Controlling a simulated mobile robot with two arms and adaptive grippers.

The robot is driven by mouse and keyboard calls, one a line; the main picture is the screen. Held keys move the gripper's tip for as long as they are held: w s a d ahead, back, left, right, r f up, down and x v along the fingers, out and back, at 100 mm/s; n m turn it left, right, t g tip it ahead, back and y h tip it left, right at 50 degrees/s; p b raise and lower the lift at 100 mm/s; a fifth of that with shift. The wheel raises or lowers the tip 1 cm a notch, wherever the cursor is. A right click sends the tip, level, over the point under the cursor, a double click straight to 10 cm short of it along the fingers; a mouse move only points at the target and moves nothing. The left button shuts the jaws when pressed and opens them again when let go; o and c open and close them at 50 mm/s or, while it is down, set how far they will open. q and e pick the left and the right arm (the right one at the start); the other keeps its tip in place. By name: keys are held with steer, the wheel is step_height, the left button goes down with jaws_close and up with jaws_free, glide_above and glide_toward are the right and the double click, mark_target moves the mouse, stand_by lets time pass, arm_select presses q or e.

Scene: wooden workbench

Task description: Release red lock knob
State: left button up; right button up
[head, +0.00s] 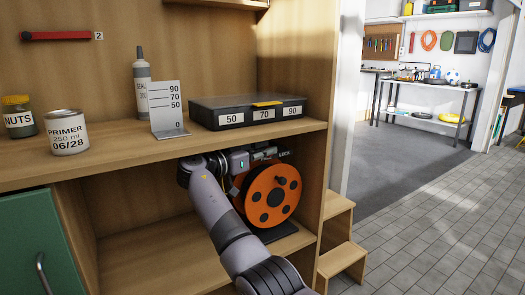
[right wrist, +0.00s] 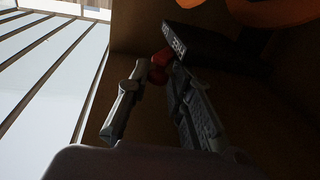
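In the right wrist view a red knob (right wrist: 159,65) sits between the fingertips of my right gripper (right wrist: 159,72). The fingers close in on it from both sides, and red fills the gap between the tips. A dark block with small white lettering (right wrist: 174,40) is just behind the knob. In the head view my right gripper (head: 238,161) is in the open bay under the bench top, at the upper left of an orange disc with round holes (head: 271,195). A label reading LOCK (head: 284,154) shows above the disc. The knob is not clear in the head view. My left gripper is not in view.
The bench top (head: 105,162) is close above my right arm. On it stand a black case (head: 247,113), a white number stand (head: 169,110), a bottle, a primer can (head: 67,133) and a nuts jar. Wooden steps (head: 340,262) stand right of the bay. The bay's lower left is clear.

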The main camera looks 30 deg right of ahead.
steer(key=o, duration=0.4)
steer(key=shift+d, duration=0.15)
steer(key=shift+c, duration=0.2)
steer(key=v, duration=1.2)
